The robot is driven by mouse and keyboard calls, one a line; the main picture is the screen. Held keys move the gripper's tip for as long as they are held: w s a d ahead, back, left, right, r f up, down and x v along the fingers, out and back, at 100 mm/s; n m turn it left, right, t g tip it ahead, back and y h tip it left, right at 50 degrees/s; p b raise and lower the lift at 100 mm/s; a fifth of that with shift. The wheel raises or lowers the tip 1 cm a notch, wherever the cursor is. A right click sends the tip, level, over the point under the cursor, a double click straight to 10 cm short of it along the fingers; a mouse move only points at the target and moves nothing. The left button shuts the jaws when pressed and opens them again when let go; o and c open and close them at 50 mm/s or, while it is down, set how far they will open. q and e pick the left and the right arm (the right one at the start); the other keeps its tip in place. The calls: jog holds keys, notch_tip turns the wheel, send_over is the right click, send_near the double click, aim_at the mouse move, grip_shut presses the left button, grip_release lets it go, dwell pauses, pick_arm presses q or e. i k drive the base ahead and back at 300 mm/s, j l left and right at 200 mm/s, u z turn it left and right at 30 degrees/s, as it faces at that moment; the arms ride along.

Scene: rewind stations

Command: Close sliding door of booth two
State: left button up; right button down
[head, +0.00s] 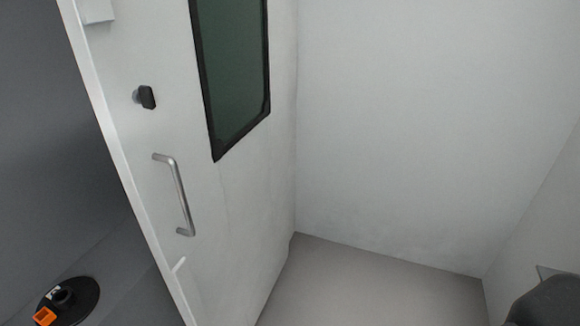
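The white sliding door (237,210) fills the left middle of the head view. It has a dark window (232,70) in a black frame, a small black knob (147,97) and a silver bar handle (178,195). Its near vertical edge shows, with a dark grey space to the left of it. How far the door stands open cannot be told from this view. Neither of my grippers is in view, and nothing is seen touching the handle.
A pale wall (420,120) stands right of the door, above bare grey floor (370,290). A black round thing with an orange block (70,300) is at the lower left. A dark rounded shape (550,303), unclear, shows at the lower right corner.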

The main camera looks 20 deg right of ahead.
aim_at(203, 173)
jog(key=i+l+u, duration=0.1)
jog(key=i+l, duration=0.15)
jog(key=i+l+u, duration=0.15)
jog(key=l, duration=0.35)
jog(key=i+l+u, duration=0.1)
jog(key=i+l, duration=0.15)
jog(key=l, duration=0.15)
jog(key=i+l+u, duration=0.1)
jog(key=l, duration=0.35)
jog(key=i+l+u, duration=0.15)
jog(key=l, duration=0.3)
jog(key=i+l+u, duration=0.1)
jog(key=i+l, duration=0.15)
jog(key=l, duration=0.2)
jog(key=i+l+u, duration=0.1)
jog(key=l, duration=0.35)
jog(key=i+l+u, duration=0.15)
jog(key=l, duration=0.35)
